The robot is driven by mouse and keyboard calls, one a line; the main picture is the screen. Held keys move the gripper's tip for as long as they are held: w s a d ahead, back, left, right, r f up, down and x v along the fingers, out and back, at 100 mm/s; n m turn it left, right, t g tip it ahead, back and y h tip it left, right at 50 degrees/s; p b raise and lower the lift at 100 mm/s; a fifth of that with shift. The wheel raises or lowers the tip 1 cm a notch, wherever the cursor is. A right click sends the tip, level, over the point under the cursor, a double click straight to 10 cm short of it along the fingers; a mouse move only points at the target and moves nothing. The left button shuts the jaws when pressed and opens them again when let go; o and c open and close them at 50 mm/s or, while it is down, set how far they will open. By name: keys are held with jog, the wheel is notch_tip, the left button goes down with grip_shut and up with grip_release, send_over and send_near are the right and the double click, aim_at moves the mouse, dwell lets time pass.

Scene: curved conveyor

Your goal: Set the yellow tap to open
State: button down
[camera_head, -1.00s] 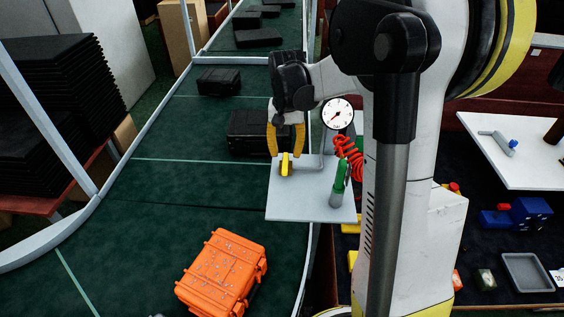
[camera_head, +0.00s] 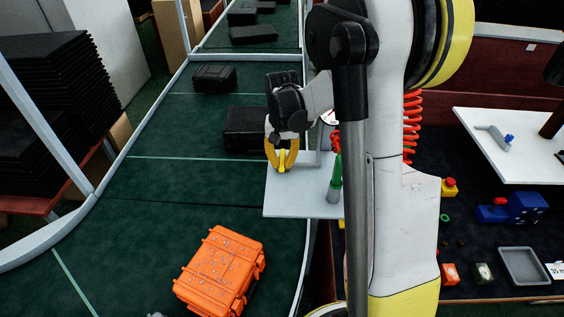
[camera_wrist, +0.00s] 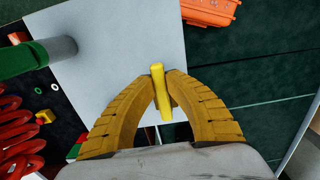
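The yellow tap (camera_wrist: 160,90) sits on a white board (camera_head: 288,200), which shows beside the green conveyor. In the wrist view its narrow yellow handle lies lengthwise between my fingertips, and what is under it is mostly hidden. My gripper (camera_head: 282,164) comes down from above with its two yellow fingers curved in on either side of the handle. In the wrist view both fingertips of my gripper (camera_wrist: 161,76) are close against the handle's sides and appear to touch it.
A green-handled grey cylinder (camera_head: 335,180) stands on the board right of my gripper. A gauge (camera_head: 328,117) and red coiled hose (camera_head: 410,125) are behind. Dark cases (camera_head: 245,130) and an orange case (camera_head: 222,270) lie on the conveyor (camera_head: 150,225).

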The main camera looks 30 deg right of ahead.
jog(key=shift+a, duration=0.1)
jog(key=shift+w+a+f+m+b, duration=0.15)
jog(key=shift+w+a+m+b, duration=0.15)
jog(key=shift+m+b, duration=0.55)
jog(key=m, duration=0.2)
jog(key=w+a+m+b, duration=0.1)
jog(key=shift+w+m, duration=0.1)
jog(key=shift+m, duration=0.25)
jog(key=m, duration=0.1)
jog(key=w+m+b, duration=0.1)
jog(key=m, duration=0.1)
jog(key=w+m+b, duration=0.1)
jog(key=shift+a+m, duration=0.25)
jog(key=shift+m, duration=0.05)
jog(key=w+m, duration=0.1)
jog(key=m, duration=0.1)
jog(key=w+m+b, duration=0.1)
jog(key=m, duration=0.1)
jog(key=shift+d, duration=0.1)
jog(key=shift+w+d+m+b, duration=0.2)
jog(key=shift+w+m, duration=0.2)
jog(key=shift+m, duration=0.6)
jog(key=shift+w+d+m+b, duration=0.2)
jog(key=shift+w+m, duration=0.2)
jog(key=shift+m, duration=0.6)
